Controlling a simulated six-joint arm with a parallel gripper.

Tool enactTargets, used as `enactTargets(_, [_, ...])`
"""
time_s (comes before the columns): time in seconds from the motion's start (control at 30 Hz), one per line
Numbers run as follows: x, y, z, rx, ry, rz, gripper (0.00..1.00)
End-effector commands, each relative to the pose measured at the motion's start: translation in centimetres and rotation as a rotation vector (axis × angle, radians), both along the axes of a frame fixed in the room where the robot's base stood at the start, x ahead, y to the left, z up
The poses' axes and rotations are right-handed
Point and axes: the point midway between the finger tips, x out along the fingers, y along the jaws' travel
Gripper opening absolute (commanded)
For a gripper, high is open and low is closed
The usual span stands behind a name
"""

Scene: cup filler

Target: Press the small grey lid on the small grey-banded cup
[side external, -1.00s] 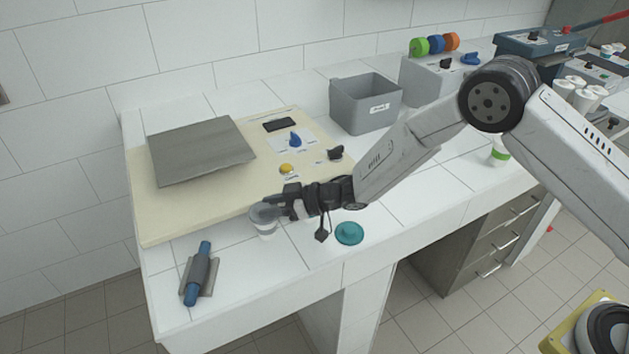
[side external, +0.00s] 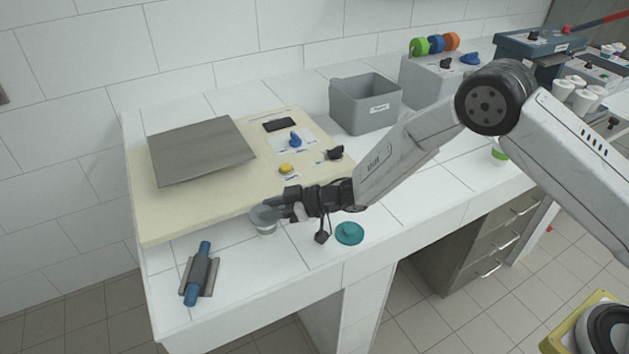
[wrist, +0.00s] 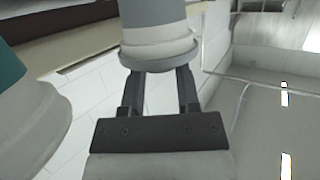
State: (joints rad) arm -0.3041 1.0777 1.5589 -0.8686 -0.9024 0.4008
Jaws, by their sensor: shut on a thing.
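The small grey-banded cup (side external: 266,229) stands on the white tiles, near the front edge of the cream board. The small grey lid (side external: 262,213) is at the cup's top, at my fingertips. My gripper (side external: 277,207) comes in from the right at cup-top height and is shut on the lid. The fingers hide part of the lid, so I cannot tell whether it is fully seated. In the wrist view, my fingers (wrist: 160,88) reach up to a grey and pale flared shape, seen close and cut off by the frame.
A blue roller on a metal holder (side external: 198,274) lies at front left. The cream board (side external: 185,222) carries a metal plate (side external: 200,150) and knobs. A grey bin (side external: 365,104) stands behind.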

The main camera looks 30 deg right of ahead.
Motion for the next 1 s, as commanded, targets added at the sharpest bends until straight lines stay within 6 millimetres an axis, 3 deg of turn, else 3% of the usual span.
enactTargets(0.1, [0.0, 0.0, 0.0, 0.000, 0.000, 0.000, 0.00])
enactTargets(0.13, [0.0, 0.0, 0.0, 0.000, 0.000, 0.000, 0.47])
enactTargets(0.23, [0.0, 0.0, 0.0, 0.000, 0.000, 0.000, 0.79])
enactTargets(0.27, [0.0, 0.0, 0.0, 0.000, 0.000, 0.000, 0.82])
enactTargets(0.7, [-0.1, -0.2, 0.1, 0.001, -0.001, 0.000, 0.82])
enactTargets(1.0, [-1.2, -1.9, 0.8, 0.000, 0.001, -0.001, 0.82])
